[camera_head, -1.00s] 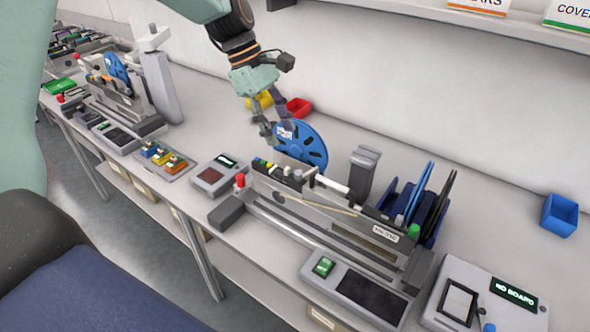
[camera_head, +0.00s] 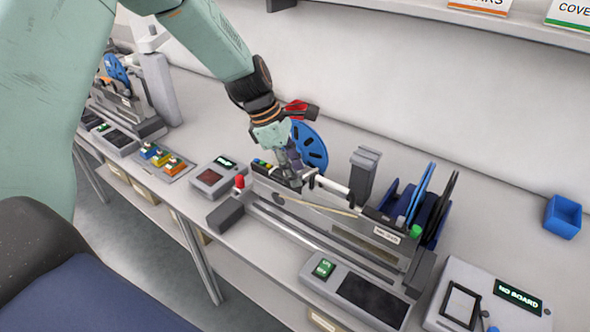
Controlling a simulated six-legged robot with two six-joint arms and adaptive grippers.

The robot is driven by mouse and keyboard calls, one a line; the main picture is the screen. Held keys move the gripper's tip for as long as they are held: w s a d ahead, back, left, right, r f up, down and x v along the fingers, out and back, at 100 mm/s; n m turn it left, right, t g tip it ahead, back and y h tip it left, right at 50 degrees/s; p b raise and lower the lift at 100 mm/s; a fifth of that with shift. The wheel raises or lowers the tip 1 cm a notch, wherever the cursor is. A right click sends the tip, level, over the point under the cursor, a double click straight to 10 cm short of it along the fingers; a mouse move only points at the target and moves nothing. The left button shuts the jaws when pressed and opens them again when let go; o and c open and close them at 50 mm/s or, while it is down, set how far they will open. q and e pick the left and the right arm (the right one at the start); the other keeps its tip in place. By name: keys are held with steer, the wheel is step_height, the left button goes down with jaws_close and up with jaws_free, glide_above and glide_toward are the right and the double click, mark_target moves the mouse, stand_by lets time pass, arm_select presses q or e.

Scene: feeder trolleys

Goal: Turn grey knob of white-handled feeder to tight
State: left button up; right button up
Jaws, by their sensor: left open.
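The feeder with the white handle (camera_head: 333,187) lies along the bench on the middle trolley, with a blue reel (camera_head: 310,147) behind its left end. My left gripper (camera_head: 290,178) comes down from above, open, with its fingers over the left end of the feeder, just left of the white handle. The fingers overlap the feeder top there, and I cannot tell whether they touch it. The grey knob cannot be made out; the fingers may hide it. My right gripper is not in view.
A red knob (camera_head: 240,181) stands at the feeder's left end and a green one (camera_head: 416,231) at its right. Blue and black reels (camera_head: 433,200) stand in a rack behind.

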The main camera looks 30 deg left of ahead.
arm_select(q)
steer(key=shift+f, duration=0.1)
steer(key=shift+c, duration=0.2)
jaws_close()
